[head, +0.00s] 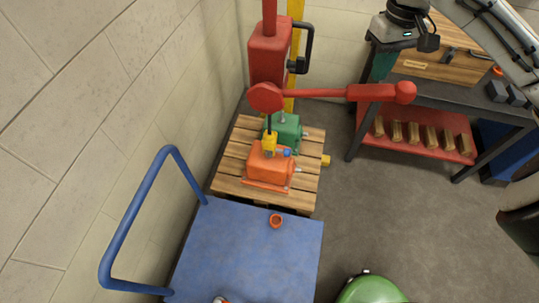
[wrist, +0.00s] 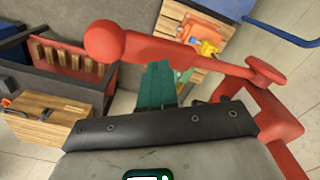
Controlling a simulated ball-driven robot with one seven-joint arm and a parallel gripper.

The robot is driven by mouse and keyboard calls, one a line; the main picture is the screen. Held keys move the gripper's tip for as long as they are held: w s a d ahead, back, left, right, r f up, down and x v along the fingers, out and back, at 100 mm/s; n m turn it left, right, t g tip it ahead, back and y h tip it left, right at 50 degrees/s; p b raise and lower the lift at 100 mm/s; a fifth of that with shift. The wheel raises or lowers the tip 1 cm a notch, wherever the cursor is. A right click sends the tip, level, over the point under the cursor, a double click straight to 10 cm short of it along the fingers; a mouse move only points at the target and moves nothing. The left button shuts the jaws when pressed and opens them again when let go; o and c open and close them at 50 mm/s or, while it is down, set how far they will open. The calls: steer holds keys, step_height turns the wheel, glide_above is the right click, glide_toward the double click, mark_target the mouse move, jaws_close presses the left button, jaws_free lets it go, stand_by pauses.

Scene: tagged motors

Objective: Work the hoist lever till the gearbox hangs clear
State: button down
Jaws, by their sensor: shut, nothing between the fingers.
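The hoist lever (head: 345,93) is a red arm running roughly level from a round red hub (head: 264,97) on the red hoist post to a ball knob (head: 405,92). It crosses the wrist view (wrist: 185,59), with its ball knob at upper left. An orange unit, seemingly the gearbox (head: 268,168), is on the pallet below the hub, a yellow hook block (head: 270,143) at its top. I cannot tell whether its base touches the slats. My gripper (head: 383,66) is above and behind the knob. Its teal fingers (wrist: 157,84) are shut and empty, close to the lever; contact is unclear.
A green motor (head: 286,134) stands behind the orange unit on the wooden pallet (head: 228,172). A blue trolley (head: 250,245) with a raised handle is in front. A dark workbench (head: 450,97) carries a wooden chest (head: 440,62). Grey floor is clear at right of the pallet.

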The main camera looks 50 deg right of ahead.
step_height(320, 180, up, 6)
steer(key=shift+f, duration=0.1)
stand_by(0.4)
stand_by(0.4)
